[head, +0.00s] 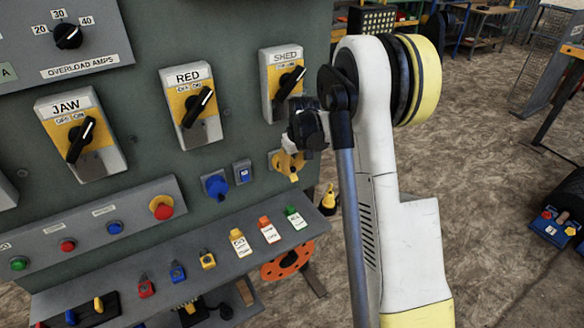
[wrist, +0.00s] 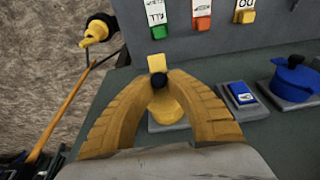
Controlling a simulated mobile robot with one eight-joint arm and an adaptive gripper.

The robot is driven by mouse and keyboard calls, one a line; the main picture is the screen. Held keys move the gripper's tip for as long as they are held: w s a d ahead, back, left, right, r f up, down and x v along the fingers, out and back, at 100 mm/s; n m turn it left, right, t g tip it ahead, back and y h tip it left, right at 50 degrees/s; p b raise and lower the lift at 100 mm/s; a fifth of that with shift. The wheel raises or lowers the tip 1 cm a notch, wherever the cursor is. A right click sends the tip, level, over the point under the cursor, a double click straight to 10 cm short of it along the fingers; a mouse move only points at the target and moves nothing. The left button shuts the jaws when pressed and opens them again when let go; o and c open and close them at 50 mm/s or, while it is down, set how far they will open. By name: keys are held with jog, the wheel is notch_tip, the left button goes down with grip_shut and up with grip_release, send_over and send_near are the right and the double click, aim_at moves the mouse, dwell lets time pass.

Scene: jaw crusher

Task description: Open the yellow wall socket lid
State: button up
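The yellow wall socket (head: 284,168) is on the lower right of the grey-green panel in the head view. My gripper (head: 288,150) is right at it and partly covers it. In the wrist view the yellow socket (wrist: 166,110) shows between the two curved yellow fingers of my gripper (wrist: 160,77). A black round piece sits between the fingertips, with a yellow tab just beyond. The fingertips have a narrow gap, and I cannot tell whether they touch or grip the lid. The lid's position is not clear.
A blue socket (head: 215,186) and a small blue switch (head: 242,172) are left of the yellow socket. The SHED switch (head: 284,84) is above. A sloped ledge (head: 190,262) with coloured tags and padlocks juts out below. Open floor lies right.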

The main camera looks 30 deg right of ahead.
jog(key=o, duration=0.3)
jog(key=v, duration=1.2)
jog(key=shift+c, duration=0.3)
